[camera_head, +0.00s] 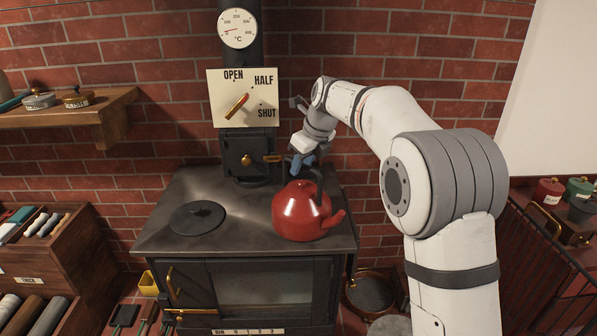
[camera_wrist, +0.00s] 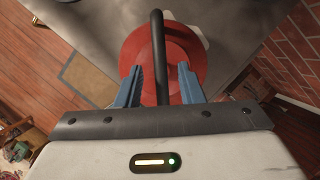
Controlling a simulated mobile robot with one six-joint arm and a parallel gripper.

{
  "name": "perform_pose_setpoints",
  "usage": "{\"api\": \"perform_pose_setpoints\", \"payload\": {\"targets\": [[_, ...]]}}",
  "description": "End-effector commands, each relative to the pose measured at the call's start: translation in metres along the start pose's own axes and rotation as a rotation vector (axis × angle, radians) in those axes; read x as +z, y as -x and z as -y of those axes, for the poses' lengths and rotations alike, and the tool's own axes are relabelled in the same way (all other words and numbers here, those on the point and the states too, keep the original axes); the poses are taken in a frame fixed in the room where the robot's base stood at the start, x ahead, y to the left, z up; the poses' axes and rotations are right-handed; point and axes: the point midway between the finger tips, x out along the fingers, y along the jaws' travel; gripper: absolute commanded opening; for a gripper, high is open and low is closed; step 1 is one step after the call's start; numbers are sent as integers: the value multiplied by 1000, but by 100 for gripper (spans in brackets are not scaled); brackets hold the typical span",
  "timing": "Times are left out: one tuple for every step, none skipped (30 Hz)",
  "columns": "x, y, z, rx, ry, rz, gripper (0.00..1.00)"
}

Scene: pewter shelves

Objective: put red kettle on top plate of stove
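The red kettle (camera_head: 303,211) is upright at the right part of the stove's dark top plate (camera_head: 243,200), seemingly resting on it, with its spout toward the right edge. Its black handle arches over the lid; it also shows in the wrist view (camera_wrist: 158,50). My gripper (camera_head: 302,163) reaches down from above at the handle. In the wrist view its blue fingers (camera_wrist: 159,88) stand on either side of the black handle with clear gaps. The gripper is open. The kettle's underside is hidden.
The flue pipe with a damper dial (camera_head: 243,98) rises behind. A wooden shelf (camera_head: 70,111) and tool rack (camera_head: 45,245) stand left. The middle of the stove top is clear.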

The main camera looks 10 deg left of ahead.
Motion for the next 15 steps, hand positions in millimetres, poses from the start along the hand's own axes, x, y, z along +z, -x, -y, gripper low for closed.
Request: {"api": "perform_pose_setpoints", "payload": {"targets": [[0, 12, 1, -4, 0, 4, 34], [1, 19, 1, -4, 0, 5, 34], [0, 28, 1, -3, 0, 4, 34], [0, 34, 0, -3, 0, 4, 34], [0, 41, 1, -3, 0, 4, 34], [0, 50, 1, -3, 0, 4, 34], [0, 55, 1, -3, -1, 3, 34], [0, 60, 1, -2, -1, 3, 34], [0, 67, 1, -2, -1, 3, 34], [0, 71, 1, -1, 0, 2, 34], [0, 75, 0, -1, 0, 2, 34], [0, 79, 0, -1, 0, 2, 34], [0, 82, 0, -1, 0, 2, 34], [1, 84, 0, -1, 0, 2, 34], [1, 87, 0, -1, 0, 2, 34]]}}
